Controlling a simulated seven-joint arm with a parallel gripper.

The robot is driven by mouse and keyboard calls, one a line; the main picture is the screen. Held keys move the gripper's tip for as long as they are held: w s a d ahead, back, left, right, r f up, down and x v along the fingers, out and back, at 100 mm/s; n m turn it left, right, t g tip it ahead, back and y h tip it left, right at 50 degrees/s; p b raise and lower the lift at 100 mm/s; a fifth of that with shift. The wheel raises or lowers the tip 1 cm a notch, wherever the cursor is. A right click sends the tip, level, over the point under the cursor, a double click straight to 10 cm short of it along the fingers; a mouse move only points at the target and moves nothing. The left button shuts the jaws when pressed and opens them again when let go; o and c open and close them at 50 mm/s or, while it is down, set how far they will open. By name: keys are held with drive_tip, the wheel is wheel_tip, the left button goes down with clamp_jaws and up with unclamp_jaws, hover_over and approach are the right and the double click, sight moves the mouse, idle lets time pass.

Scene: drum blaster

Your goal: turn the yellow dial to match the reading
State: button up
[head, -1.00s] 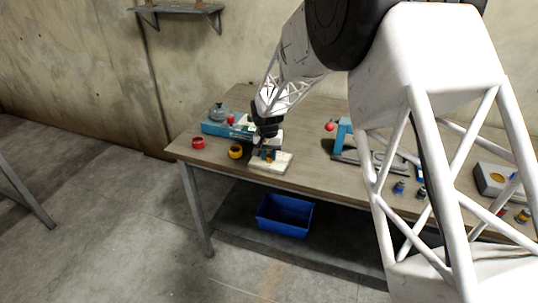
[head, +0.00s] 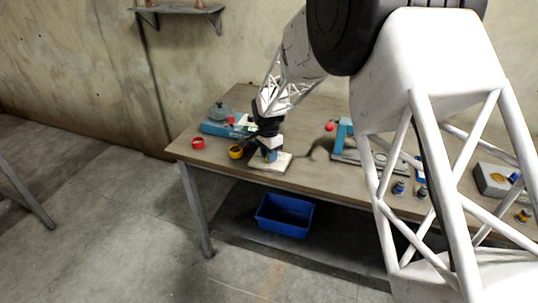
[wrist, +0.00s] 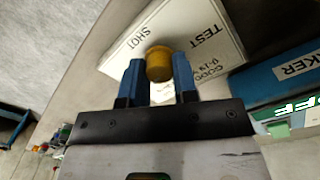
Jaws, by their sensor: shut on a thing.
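The yellow dial (wrist: 159,64) stands up from a white box (wrist: 122,50) lettered "TEST SHOT" in the wrist view. My gripper (wrist: 158,78) has its two blue fingers on either side of the dial and is shut on it. In the head view my gripper (head: 269,156) reaches down to the white box (head: 283,163) near the table's front left edge, and the dial is hidden there by the fingers. A reading on the box is too small to make out, though some lettering shows beside the dial.
A blue stand (head: 343,135) is further right. A blue bin (head: 285,215) sits under the table.

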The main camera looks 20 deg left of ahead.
idle(0.4)
drive_tip(key=o, duration=0.9)
drive_tip(key=shift+o, duration=0.2)
drive_tip(key=shift+r, duration=0.1)
drive_tip(key=shift+a+r, duration=0.1)
drive_tip(key=shift+r, duration=3.7)
